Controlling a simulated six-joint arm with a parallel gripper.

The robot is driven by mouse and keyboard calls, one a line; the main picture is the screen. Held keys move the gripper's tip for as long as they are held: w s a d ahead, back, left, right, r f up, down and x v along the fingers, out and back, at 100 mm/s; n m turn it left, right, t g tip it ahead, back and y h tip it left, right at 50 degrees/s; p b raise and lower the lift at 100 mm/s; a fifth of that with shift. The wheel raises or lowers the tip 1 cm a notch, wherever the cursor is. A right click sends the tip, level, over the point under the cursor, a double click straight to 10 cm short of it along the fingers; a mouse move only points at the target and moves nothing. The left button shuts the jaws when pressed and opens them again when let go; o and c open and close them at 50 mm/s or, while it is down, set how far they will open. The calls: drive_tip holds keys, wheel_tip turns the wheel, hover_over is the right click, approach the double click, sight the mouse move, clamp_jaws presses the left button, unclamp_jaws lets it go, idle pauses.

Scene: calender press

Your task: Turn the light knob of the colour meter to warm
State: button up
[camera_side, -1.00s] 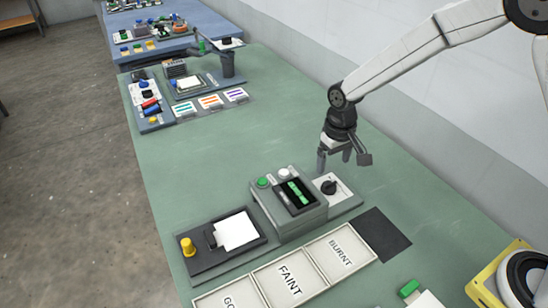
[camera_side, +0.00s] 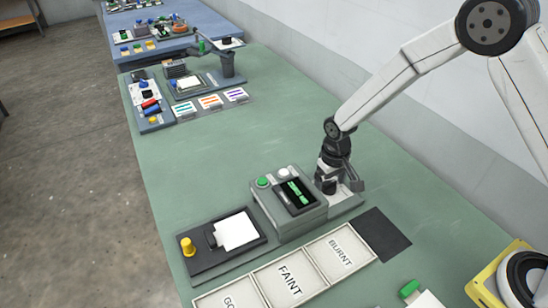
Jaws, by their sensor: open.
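The colour meter (camera_side: 293,215) is a grey box with a dark screen showing green, a green button (camera_side: 263,182) and a white button (camera_side: 283,173). A pale plate (camera_side: 346,203) adjoins its right side. My gripper (camera_side: 328,188) is open and points down, low over this plate where the black light knob sits. The knob is hidden behind my gripper, so I cannot tell its setting or whether the fingers touch it.
In front are trays marked FAINT (camera_side: 290,277) and BURNT (camera_side: 338,252), and a dark square mat (camera_side: 383,234). A dark board (camera_side: 222,244) with a white sheet and yellow knob (camera_side: 187,246) stands left. Green table behind the meter is clear.

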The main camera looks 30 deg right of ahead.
clamp_jaws()
drive_tip(key=shift+m, duration=0.4)
drive_tip(key=m, duration=0.8)
idle(0.4)
idle(0.4)
unclamp_jaws()
